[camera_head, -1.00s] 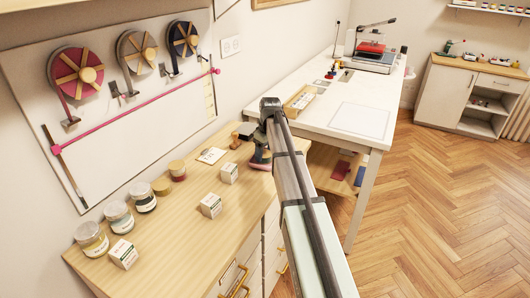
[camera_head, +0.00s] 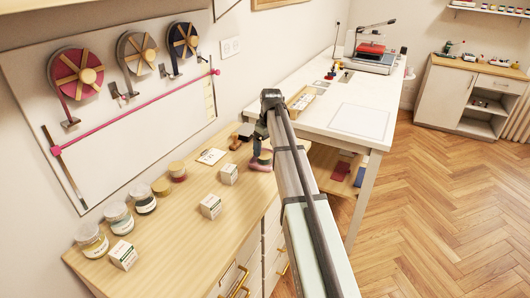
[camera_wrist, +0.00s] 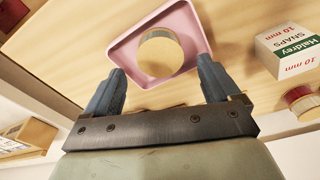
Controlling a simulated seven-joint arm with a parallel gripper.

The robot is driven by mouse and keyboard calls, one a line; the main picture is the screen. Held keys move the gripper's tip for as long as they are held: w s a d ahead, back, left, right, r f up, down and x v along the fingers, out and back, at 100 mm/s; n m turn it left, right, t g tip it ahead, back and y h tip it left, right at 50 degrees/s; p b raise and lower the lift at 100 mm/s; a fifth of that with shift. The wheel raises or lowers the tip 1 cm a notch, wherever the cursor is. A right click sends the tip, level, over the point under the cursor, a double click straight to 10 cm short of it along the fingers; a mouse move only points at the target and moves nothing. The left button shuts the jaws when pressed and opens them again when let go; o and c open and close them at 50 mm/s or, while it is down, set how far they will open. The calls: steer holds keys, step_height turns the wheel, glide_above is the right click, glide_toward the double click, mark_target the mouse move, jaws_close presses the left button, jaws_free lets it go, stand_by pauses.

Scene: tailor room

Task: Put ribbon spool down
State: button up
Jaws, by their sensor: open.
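The ribbon spool (camera_wrist: 160,55), with a pale wooden round top, sits inside a pink tray (camera_wrist: 124,52) in the wrist view. In the head view the spool (camera_head: 265,156) and tray (camera_head: 261,167) are small at the far end of the wooden counter, partly hidden by my gripper. My gripper (camera_wrist: 162,70) is open, its two blue-grey fingers apart on either side of the spool's near edge. A gap shows between each finger and the spool. The fingers overlap the tray's near side in the picture; whether they touch it I cannot tell.
More boxes and jars (camera_head: 92,241) line the counter (camera_head: 185,235). Ribbon reels (camera_head: 77,73) hang on the wall board. A white table (camera_head: 395,95) stands behind.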

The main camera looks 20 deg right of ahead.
mark_target(268, 157)
step_height(268, 157, up, 8)
steer(key=shift+s+d+r, duration=0.15)
steer(key=shift+s+d, duration=0.1)
steer(key=shift+s, duration=0.2)
